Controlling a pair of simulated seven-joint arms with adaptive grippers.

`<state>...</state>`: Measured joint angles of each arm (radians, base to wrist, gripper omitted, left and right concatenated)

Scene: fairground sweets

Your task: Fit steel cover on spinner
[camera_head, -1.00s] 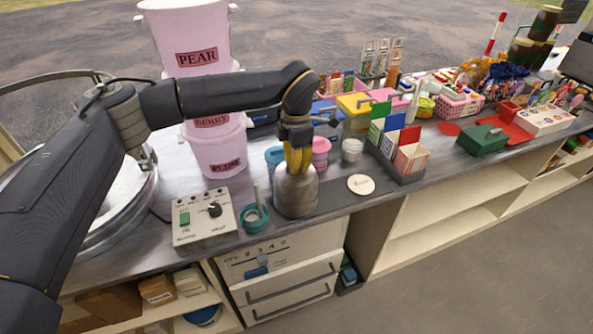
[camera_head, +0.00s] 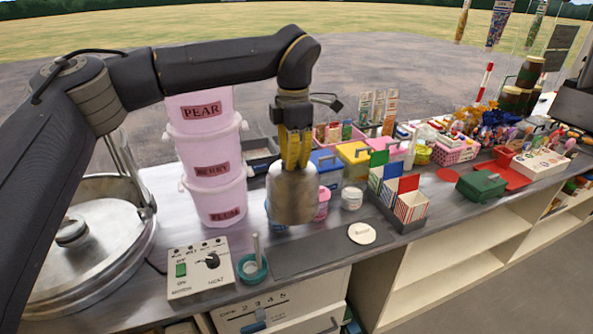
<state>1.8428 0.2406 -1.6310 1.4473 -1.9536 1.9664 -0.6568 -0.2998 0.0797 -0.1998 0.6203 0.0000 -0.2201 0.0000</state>
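The steel cover (camera_head: 293,196), a brushed grey dome-topped cylinder, hangs upright from my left gripper (camera_head: 294,163). The yellow fingers are shut on its top; the grip point itself is partly hidden. The cover is raised above the counter, in front of blue and pink tubs. The spinner (camera_head: 93,262), a wide round metal bowl with a disc and a raised centre knob (camera_head: 72,231), stands at the far left. My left arm hides part of its left side. My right gripper is not in view.
Pink buckets (camera_head: 217,205) are stacked between spinner and cover. A control box (camera_head: 198,268) and a teal ring-shaped holder (camera_head: 252,268) stand at the front.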

